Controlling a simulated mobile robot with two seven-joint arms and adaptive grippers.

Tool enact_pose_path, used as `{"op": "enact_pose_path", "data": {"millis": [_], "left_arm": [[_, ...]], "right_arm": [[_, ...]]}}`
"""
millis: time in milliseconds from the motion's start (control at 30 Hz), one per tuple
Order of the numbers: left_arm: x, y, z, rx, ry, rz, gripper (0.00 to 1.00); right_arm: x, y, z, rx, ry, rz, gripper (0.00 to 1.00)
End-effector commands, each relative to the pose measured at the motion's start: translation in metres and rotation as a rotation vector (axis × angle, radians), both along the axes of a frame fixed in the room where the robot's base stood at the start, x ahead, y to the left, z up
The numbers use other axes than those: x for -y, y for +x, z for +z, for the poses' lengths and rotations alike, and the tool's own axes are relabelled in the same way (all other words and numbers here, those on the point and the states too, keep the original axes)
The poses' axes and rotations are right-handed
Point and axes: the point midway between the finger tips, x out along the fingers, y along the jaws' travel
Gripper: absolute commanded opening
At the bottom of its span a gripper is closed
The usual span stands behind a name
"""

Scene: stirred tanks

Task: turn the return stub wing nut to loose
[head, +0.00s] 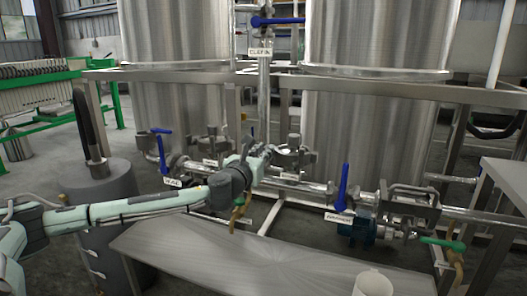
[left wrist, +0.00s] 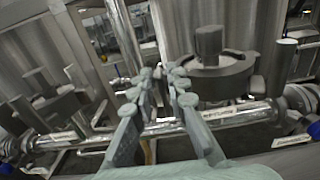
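The return stub (head: 294,141) is an upright grey capped pipe piece with a clamp ring, on the steel pipe right of centre in the head view. It shows large in the left wrist view (left wrist: 208,42), with its clamp (left wrist: 215,78) above a small white label. My left gripper (head: 266,151) is at the left side of this clamp. In the left wrist view, the fingers of my left gripper (left wrist: 161,78) are parted by a narrow gap, with the tips close to the clamp's left end. The wing nut is not clearly visible; the fingers may hide it. My right gripper is not in view.
A second clamped stub (head: 212,143) stands left on the same pipe. Blue-handled valves (head: 342,187) flank the stubs. A steel bench (head: 200,255) with a white cup (head: 373,284) lies in front. Tall steel tanks (head: 365,130) stand behind.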

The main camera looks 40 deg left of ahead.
Motion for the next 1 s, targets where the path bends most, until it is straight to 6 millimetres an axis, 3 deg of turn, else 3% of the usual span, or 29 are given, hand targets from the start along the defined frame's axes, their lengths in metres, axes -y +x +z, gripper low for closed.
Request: {"op": "enact_pose_path", "data": {"millis": [67,200,667,1000], "left_arm": [[0.0,-0.0002,0.0,0.0,0.0,0.0,0.15],[0.0001,-0.0003,0.0001,0.0,-0.001,0.0,0.0],[-0.0009,-0.0006,0.0004,0.009,-0.035,0.001,0.0],[-0.0054,-0.0019,-0.0015,0.058,-0.247,0.0,0.0]], "right_arm": [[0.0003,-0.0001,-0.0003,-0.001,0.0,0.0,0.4],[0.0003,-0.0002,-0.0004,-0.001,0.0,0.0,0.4],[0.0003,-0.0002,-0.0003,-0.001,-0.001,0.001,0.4],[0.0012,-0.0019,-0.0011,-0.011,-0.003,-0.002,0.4]]}}
